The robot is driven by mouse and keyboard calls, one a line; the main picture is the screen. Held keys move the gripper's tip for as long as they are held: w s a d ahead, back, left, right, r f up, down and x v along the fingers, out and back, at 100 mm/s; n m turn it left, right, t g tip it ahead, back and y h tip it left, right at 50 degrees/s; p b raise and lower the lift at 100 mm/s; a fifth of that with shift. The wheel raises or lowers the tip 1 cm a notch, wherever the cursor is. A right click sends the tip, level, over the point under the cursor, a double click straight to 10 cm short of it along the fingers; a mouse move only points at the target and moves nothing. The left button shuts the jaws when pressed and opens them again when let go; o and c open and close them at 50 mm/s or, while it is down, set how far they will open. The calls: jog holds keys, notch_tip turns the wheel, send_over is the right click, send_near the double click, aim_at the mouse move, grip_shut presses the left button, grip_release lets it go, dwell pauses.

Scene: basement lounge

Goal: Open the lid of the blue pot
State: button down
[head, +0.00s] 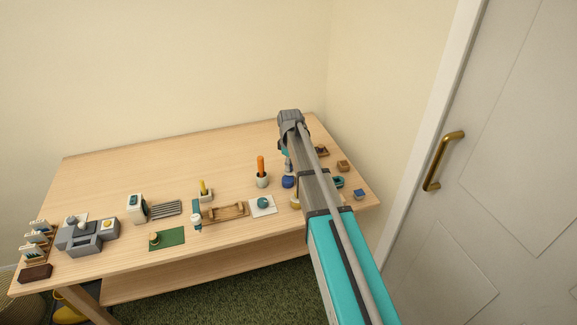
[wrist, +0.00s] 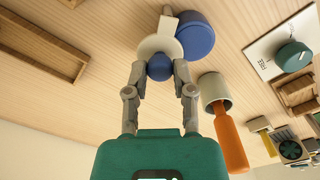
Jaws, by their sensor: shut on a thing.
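The blue pot (head: 288,182) stands on the table right of centre, below my gripper (head: 289,166), and my arm partly covers it. In the wrist view, my gripper (wrist: 159,70) is shut on a round blue knob (wrist: 159,67). A cream round piece (wrist: 152,46) lies directly behind the knob, and a blue round body (wrist: 195,34) is beside it, up and to the right. I cannot tell whether the cream piece rests on the blue body or is apart from it.
A white cup (head: 262,181) with an orange-handled tool (head: 260,165) stands close left of the pot. A white plate with a teal dial (head: 263,202) lies in front. Small wooden trays (head: 343,165) are on the right. The table's back left is clear.

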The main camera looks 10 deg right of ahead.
jog(key=m, duration=0.1)
jog(key=d+m, duration=0.1)
jog(key=m, duration=0.2)
jog(key=shift+w+d+m, duration=0.15)
jog(key=shift+w+m, duration=0.1)
jog(key=shift+m, duration=0.05)
jog(key=shift+d+m, duration=0.3)
jog(key=shift+m, duration=0.7)
jog(key=shift+d+m, duration=0.25)
jog(key=shift+m, duration=0.75)
jog(key=shift+c, duration=2.3)
grip_release()
jog(key=shift+n, duration=0.3)
